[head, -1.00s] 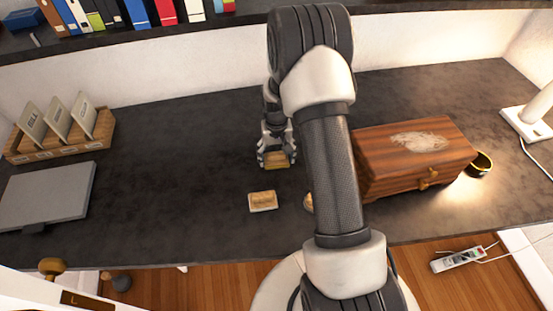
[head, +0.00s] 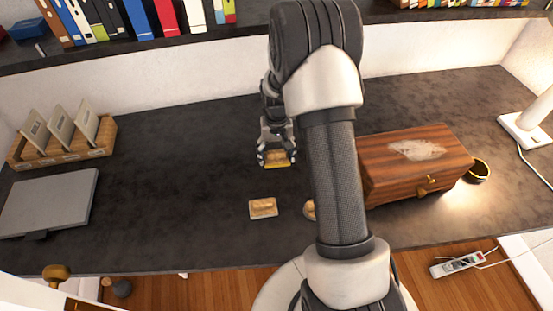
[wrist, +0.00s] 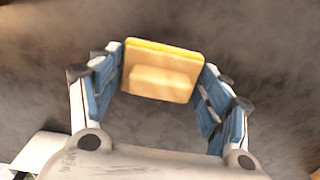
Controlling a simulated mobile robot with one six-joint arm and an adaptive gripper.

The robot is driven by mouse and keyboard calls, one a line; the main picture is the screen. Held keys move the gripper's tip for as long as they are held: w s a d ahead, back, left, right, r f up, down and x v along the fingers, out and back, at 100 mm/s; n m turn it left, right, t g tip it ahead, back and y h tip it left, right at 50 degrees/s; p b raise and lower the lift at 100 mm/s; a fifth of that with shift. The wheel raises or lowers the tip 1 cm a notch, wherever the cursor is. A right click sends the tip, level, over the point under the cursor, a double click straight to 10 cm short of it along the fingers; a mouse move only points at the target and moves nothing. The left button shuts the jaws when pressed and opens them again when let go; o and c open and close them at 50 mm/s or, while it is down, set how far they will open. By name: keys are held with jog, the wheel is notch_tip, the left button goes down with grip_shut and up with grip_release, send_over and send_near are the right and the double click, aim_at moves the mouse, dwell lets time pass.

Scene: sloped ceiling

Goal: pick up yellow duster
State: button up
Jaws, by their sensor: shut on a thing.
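The yellow duster (head: 277,164) is a small block with a wooden back and a yellow edge. In the wrist view the duster (wrist: 160,72) sits between the two blue-padded fingers, with its wooden handle side facing the camera. My gripper (head: 276,157) is shut on it over the middle of the dark desk. I cannot tell exactly how high it is above the desk; no clear gap shows. The fingers of my gripper (wrist: 161,80) touch the duster at its left and right sides.
Another duster (head: 263,208) with a pale edge lies nearer on the desk (head: 180,150). A third (head: 309,209) is partly hidden behind my arm. A wooden box (head: 415,165) stands right, beside a dark round bowl (head: 479,170). A file holder (head: 62,143) and grey laptop (head: 48,203) are left.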

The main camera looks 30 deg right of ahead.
aim_at(277, 152)
notch_tip(277, 152, up, 15)
jog(key=p, duration=0.3)
jog(key=shift+p, duration=0.3)
jog(key=o, duration=0.5)
jog(key=shift+c, duration=0.2)
jog(key=c, duration=0.3)
